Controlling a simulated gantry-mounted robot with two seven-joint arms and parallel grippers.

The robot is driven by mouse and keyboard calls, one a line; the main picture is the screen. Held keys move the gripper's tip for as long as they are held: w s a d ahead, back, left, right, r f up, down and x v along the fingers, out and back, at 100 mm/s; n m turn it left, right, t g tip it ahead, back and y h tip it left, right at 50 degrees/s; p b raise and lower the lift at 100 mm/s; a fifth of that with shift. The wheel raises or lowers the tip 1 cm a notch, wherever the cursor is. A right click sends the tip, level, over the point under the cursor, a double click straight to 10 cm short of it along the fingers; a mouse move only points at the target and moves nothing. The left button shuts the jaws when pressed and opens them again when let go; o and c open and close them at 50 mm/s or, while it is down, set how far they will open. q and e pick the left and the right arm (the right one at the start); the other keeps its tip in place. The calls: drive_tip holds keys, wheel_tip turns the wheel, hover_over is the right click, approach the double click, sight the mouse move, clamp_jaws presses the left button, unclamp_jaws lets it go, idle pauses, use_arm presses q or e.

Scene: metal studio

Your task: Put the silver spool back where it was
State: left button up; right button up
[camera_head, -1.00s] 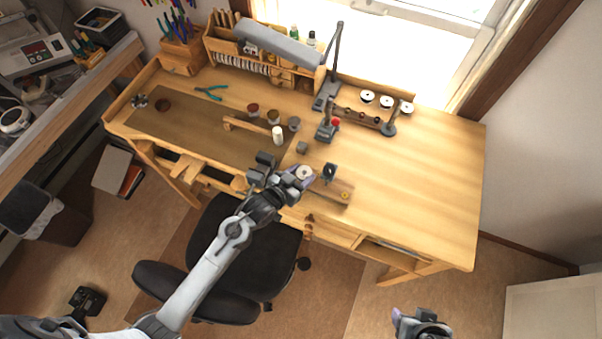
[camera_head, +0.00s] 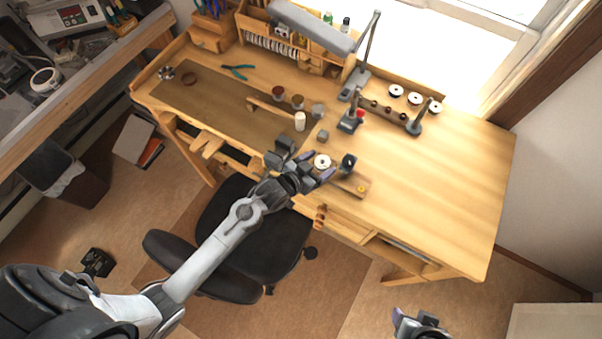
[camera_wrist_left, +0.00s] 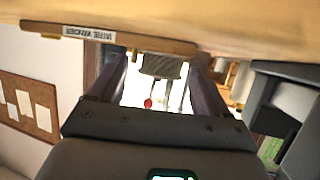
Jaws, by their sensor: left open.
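A round pale spool (camera_head: 322,161), which I take for the silver spool, stands at the left end of the wooden wire winder (camera_head: 358,188), near the bench's front edge. My left gripper (camera_head: 318,166) is open, its purple-grey fingertips at either side of the spool. In the left wrist view, the picture is upside down: a grey ribbed body, apparently the spool (camera_wrist_left: 162,67), shows between the open fingers (camera_wrist_left: 155,85), by the labelled winder board (camera_wrist_left: 60,30). Contact cannot be told. My right gripper (camera_head: 418,322) is at the bottom edge, away from the bench, its jaws unclear.
A spool rack (camera_head: 388,113) with several white-topped spools behind it stands at the back right. A white cylinder (camera_head: 300,121) and small jars (camera_head: 297,101) stand left of the winder. A lamp (camera_head: 310,27) overhangs the back. The bench's right side (camera_head: 440,190) is clear.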

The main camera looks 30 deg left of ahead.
use_arm(q)
drive_tip(key=b+v, duration=0.1)
drive_tip(key=v, duration=0.7)
drive_tip(key=shift+s+a, duration=0.25)
drive_tip(key=shift+o, duration=0.3)
drive_tip(key=shift+r+v, duration=0.2)
drive_tip(key=shift+v, duration=0.7)
drive_tip(key=shift+w, duration=0.15)
